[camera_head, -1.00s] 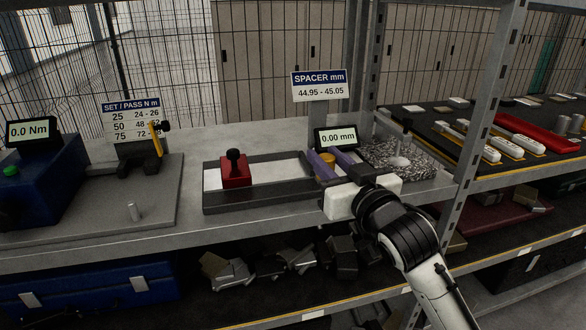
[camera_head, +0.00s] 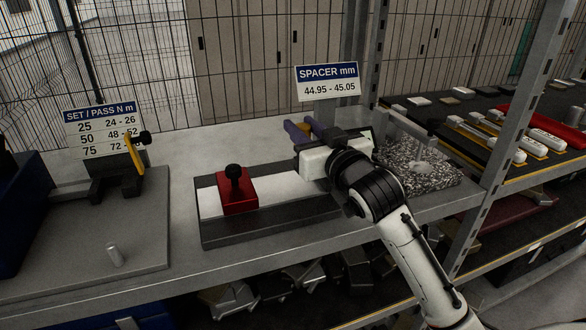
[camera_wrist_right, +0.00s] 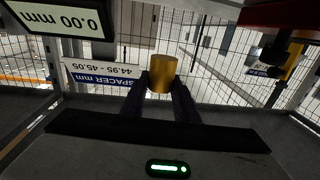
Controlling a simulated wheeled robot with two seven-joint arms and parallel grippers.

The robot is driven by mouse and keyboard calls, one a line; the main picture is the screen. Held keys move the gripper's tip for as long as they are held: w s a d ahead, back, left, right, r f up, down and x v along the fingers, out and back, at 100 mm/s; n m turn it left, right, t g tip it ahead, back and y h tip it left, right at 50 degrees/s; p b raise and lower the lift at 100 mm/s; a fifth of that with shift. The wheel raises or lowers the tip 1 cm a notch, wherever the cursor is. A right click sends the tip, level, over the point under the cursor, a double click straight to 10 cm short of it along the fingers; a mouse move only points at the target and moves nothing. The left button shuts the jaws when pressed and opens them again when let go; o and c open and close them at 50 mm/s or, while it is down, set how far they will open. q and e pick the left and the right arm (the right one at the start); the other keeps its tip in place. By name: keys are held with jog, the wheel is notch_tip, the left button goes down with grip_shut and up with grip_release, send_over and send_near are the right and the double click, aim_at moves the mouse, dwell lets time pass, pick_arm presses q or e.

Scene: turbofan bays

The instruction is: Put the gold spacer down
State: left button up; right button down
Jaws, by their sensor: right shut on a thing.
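My right gripper (camera_head: 300,129) reaches in from the right with its purple fingers pointing at the back of the bench. In the right wrist view, the gold spacer (camera_wrist_right: 162,74), a short smooth cylinder, sits between the tips of the two dark fingers (camera_wrist_right: 160,92), which are shut on it. In the head view the spacer is hidden by the gripper. The gripper is over the right end of the measuring fixture (camera_head: 225,230), whose red block (camera_head: 238,190) has a black knob. The readout (camera_wrist_right: 65,18) shows 0.00 mm in the wrist view. My left gripper is not in view.
A spacer sign (camera_head: 328,82) stands behind the gripper. A speckled stone plate (camera_head: 430,170) lies to its right, beside a shelf post (camera_head: 515,110). A torque stand (camera_head: 115,175) and a small metal pin (camera_head: 114,255) are at the left. The bench behind the red block is clear.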

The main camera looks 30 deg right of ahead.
jog(key=f, duration=0.2)
jog(key=s+f, duration=0.1)
jog(key=f, duration=0.1)
jog(key=shift+f, duration=0.2)
notch_tip(320, 180, down, 4)
jog(key=shift+w+f+b, duration=0.1)
jog(key=shift+b, duration=0.4)
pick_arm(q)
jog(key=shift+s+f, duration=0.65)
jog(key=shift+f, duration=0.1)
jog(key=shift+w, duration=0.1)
pick_arm(e)
jog(key=c, duration=1.4)
grip_release()
jog(key=shift+f, duration=0.1)
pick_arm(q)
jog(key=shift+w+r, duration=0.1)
pick_arm(e)
jog(key=s, duration=0.3)
jog(key=s+a, duration=0.1)
jog(key=s, duration=0.3)
jog(key=s+b, duration=0.1)
jog(key=s, duration=0.3)
jog(key=shift+a, duration=0.4)
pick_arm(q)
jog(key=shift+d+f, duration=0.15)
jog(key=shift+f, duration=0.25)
pick_arm(e)
jog(key=shift+s, duration=0.4)
